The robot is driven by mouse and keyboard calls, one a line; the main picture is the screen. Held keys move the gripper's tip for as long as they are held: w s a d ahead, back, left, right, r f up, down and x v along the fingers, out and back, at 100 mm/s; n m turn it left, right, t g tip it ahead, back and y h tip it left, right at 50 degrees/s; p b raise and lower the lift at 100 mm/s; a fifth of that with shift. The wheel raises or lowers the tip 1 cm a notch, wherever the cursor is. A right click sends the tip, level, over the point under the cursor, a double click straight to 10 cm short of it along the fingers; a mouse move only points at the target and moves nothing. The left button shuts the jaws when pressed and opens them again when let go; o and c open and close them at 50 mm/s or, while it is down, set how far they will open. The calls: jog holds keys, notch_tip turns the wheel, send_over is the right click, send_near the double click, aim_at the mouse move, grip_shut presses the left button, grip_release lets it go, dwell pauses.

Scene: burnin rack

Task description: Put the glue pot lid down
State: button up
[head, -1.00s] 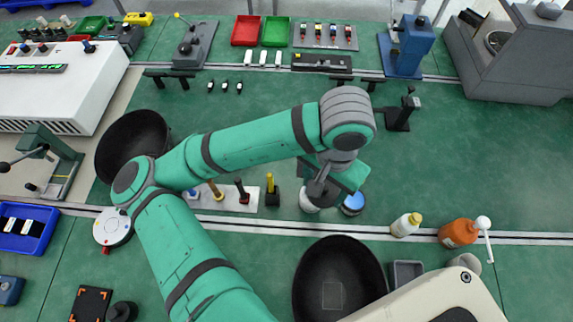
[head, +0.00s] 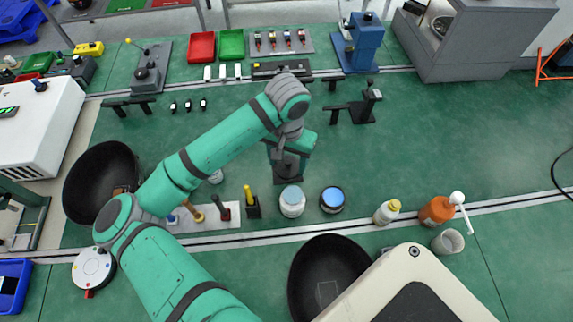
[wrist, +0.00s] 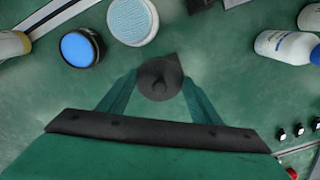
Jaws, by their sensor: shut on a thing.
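My gripper (wrist: 158,88) is shut on a small dark round lid with a raised knob (wrist: 160,76). In the head view my gripper (head: 289,160) hangs just behind the two round pots, pointing down. Its lid is hard to make out there. A white pot with a pale blue top (head: 292,201) stands in front of it; it also shows in the wrist view (wrist: 132,20). A dark pot with a bright blue top (head: 332,199) stands to its right; it also shows in the wrist view (wrist: 78,48). I cannot tell whether the lid touches the mat.
A white bottle with a yellow cap (head: 387,212) and an orange bottle (head: 437,210) stand at right. Another white bottle (wrist: 287,46) lies right in the wrist view. The green mat (head: 440,130) is clear at right.

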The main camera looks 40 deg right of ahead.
aim_at(287, 167)
jog(key=shift+w+d+f, duration=0.25)
jog(key=shift+w+f, duration=0.15)
jog(key=shift+f, duration=0.15)
jog(key=shift+w+d+f, duration=0.25)
jog(key=shift+w+f, duration=0.1)
jog(key=shift+f, duration=0.2)
jog(key=shift+w+f, duration=0.1)
jog(key=shift+f, duration=1.55)
jog(key=o, duration=1)
jog(key=shift+f, duration=0.15)
jog(key=shift+o, duration=0.2)
notch_tip(287, 167, up, 12)
jog(key=shift+r, duration=0.2)
jog(key=shift+f, duration=0.1)
